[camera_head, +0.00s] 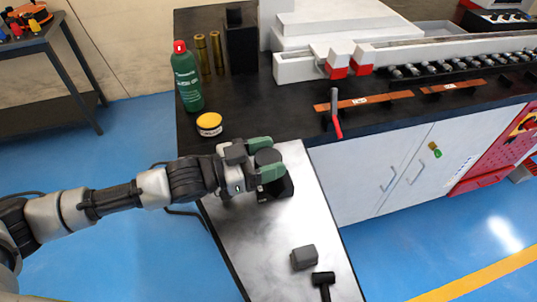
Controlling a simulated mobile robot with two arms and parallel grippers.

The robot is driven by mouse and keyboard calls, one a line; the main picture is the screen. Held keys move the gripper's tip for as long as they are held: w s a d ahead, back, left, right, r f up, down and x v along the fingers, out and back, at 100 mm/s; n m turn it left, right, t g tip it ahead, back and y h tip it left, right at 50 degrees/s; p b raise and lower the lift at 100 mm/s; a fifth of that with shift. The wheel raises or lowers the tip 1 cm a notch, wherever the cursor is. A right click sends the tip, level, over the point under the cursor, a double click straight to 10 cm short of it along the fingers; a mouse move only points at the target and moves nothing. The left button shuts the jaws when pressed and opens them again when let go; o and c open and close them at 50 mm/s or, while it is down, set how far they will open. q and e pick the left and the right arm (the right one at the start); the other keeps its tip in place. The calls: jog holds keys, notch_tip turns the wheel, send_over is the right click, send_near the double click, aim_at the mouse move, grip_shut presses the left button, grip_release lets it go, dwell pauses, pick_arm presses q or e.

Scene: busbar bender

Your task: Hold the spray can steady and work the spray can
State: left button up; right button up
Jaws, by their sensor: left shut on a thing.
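The spray can (187,82) is green with a red cap. It stands upright near the left edge of the black bench top. My left gripper (268,165) has green fingertips and is over the pale metal plate, nearer to me than the can and well apart from it. It is shut on a dark object (282,188) with a black base, partly hidden by the fingers. My right gripper is not in view.
A yellow-lidded tin (209,124) stands in front of the can, with brass cylinders (202,54) beside it. A grey block (304,257) and a black mallet (323,280) lie on the metal plate (260,240). A red-handled lever (336,118) is at the bench edge.

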pick_arm(q)
jog(key=shift+w+a+r+m+g, duration=0.1)
jog(key=shift+a+m+g, duration=0.2)
jog(key=shift+a, duration=0.05)
jog(key=shift+s+a+m+g+h, duration=0.2)
jog(key=shift+a+m+g+h, duration=0.25)
jog(key=shift+m+g, duration=0.6)
jog(key=shift+s+a+m+g+h, duration=0.25)
jog(key=shift+a+m+g, duration=0.3)
jog(key=shift+g, duration=1)
